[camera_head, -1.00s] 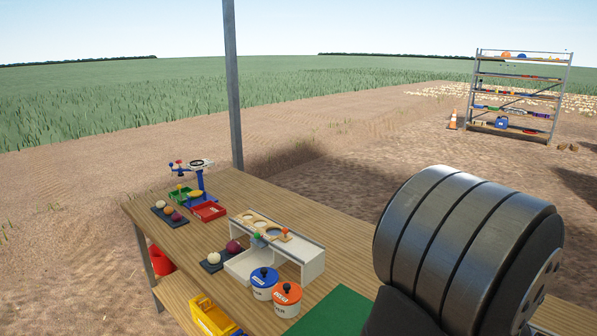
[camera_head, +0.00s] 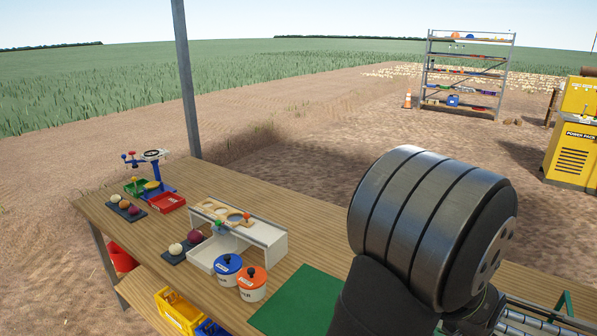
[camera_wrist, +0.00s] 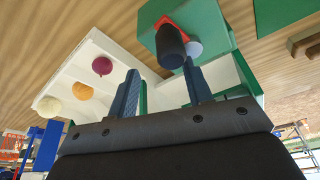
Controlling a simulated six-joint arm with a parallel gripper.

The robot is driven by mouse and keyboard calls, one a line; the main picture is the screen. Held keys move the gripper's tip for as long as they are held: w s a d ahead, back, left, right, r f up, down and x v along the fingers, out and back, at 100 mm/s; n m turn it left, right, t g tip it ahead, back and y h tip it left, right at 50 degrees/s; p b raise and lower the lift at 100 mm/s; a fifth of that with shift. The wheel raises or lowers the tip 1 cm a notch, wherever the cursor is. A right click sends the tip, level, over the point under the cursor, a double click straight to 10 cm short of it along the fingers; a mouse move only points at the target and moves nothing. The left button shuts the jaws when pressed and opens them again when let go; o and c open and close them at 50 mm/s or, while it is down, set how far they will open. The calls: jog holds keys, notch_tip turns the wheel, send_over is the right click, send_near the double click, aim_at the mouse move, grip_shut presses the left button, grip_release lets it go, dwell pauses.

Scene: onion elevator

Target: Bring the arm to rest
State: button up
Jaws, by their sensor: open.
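My arm's dark ribbed link fills the lower right of the head view; my gripper's fingers do not show there. In the wrist view my gripper (camera_wrist: 161,92) has its two blue-grey fingers spread apart, with no object visibly clamped between them. Beyond the fingertips is a green block (camera_wrist: 205,28) with a black cylinder (camera_wrist: 171,47) and an orange-red collar. A white tray (camera_wrist: 62,75) lies to the left with a pale ball (camera_wrist: 49,107), an orange ball (camera_wrist: 82,89) and a maroon ball (camera_wrist: 102,66) on it. Whether the fingers touch the green block I cannot tell.
In the head view a wooden bench (camera_head: 150,225) carries a white stand (camera_head: 262,240), a blue-lidded pot (camera_head: 228,270), an orange-lidded pot (camera_head: 252,284) and a green mat (camera_head: 298,304). A metal post (camera_head: 185,80) rises behind. A yellow power pack (camera_head: 572,150) stands far right.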

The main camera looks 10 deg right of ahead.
jog(key=shift+w+d, duration=1.2)
jog(key=shift+d, duration=0.05)
jog(key=shift+w+d, duration=0.1)
jog(key=shift+w, duration=0.35)
jog(key=shift+c, duration=0.3)
jog(key=s+a+r+y, duration=0.1)
jog(key=a+r, duration=0.1)
jog(key=r, duration=0.1)
jog(key=s+a+r+m+y, duration=0.1)
jog(key=a+r, duration=0.1)
jog(key=r, duration=0.1)
jog(key=s+a+r+g+y, duration=0.1)
jog(key=a+r, duration=0.1)
jog(key=r, duration=0.1)
jog(key=shift+r, duration=0.15)
jog(key=shift+f, duration=4.3)
jog(key=shift+c, duration=0.4)
jog(key=c, duration=0.7)
